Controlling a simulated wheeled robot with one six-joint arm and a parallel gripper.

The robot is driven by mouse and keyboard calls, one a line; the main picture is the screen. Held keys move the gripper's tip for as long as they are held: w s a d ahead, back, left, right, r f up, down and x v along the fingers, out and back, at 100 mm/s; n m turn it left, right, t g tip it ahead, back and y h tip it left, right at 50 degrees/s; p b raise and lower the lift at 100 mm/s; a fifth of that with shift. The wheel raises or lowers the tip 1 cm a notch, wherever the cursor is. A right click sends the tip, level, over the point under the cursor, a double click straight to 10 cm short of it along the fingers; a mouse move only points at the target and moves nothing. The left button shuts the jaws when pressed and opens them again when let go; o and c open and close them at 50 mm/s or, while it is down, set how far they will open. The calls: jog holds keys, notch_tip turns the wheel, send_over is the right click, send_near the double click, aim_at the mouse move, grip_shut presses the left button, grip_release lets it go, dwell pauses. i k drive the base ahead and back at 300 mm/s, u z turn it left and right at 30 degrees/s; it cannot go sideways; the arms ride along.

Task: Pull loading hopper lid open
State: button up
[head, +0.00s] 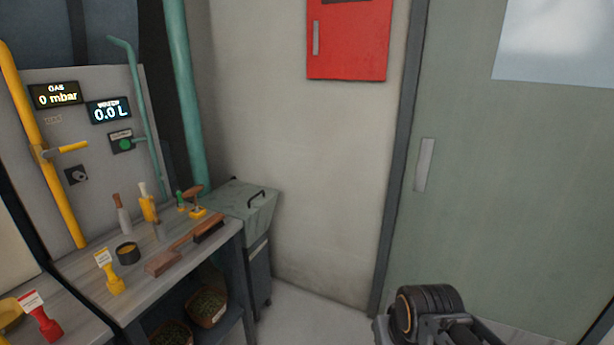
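The loading hopper (259,223) is a grey-green metal box in the corner, just past the right end of the workbench. Its sloped lid (238,199) looks closed and carries a dark bar handle (257,197). Part of my arm shows at the bottom right, in front of the grey-green door and well apart from the hopper. My gripper's fingers are not visible in the head view.
The workbench (205,258) at left holds a wooden brush (187,245), a dark cup (128,253) and several stamp-like tools. A teal pipe (185,95) rises behind the hopper. A red wall cabinet (348,42) hangs above. The floor (318,318) right of the hopper is clear.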

aim_at(238, 200)
jog(key=z, duration=0.05)
jog(key=i, duration=1.35)
jog(key=u, duration=1.1)
jog(key=i, duration=1.15)
jog(key=u, duration=0.8)
